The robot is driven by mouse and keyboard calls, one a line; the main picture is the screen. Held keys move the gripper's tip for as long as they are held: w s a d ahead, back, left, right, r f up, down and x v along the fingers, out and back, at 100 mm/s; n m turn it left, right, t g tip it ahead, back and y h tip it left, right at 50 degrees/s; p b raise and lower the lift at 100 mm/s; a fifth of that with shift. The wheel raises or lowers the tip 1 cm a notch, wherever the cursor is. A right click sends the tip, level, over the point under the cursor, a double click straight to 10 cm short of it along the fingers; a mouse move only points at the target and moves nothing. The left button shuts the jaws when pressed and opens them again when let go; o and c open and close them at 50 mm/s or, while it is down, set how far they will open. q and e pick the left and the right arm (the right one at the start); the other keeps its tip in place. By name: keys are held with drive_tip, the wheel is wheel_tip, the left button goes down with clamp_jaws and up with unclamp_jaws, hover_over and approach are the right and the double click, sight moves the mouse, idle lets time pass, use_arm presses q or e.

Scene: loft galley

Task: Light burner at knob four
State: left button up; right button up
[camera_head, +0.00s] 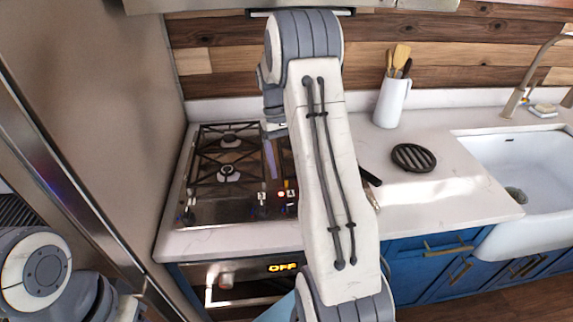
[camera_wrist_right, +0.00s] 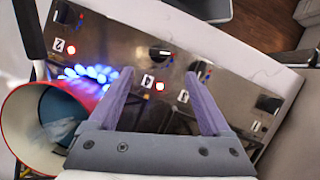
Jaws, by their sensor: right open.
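The knob labelled 4 (camera_wrist_right: 160,52) is on the stove's steel front panel in the right wrist view, with a red light lit by its label. My right gripper (camera_wrist_right: 160,78) is open and empty, its purple fingers on either side of that label, near the knob. I cannot tell whether it touches the panel. The knob labelled 2 (camera_wrist_right: 68,14) also has a red light. Blue flames (camera_wrist_right: 90,73) burn beside a red-rimmed pot (camera_wrist_right: 14,112); I cannot tell which burner they belong to. In the head view my right arm hides part of the stove (camera_head: 220,212). Only my left arm's links show at lower left.
The oven display (camera_head: 283,267) reads OFF. A round black trivet (camera_head: 413,157) and a white utensil crock (camera_head: 391,103) stand on the counter right of the stove. A white sink (camera_head: 525,185) is farther right. A tall panel (camera_head: 110,90) borders the left side.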

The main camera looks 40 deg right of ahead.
drive_tip(key=s+a+t+h+p, duration=0.1)
drive_tip(key=s+t+p, duration=0.3)
drive_tip(key=s+p, duration=0.1)
drive_tip(key=f, duration=0.5)
drive_tip(key=f+p, duration=0.1)
drive_tip(key=f, duration=0.3)
drive_tip(key=shift+w+f, duration=0.2)
drive_tip(key=shift+f, duration=0.2)
clamp_jaws()
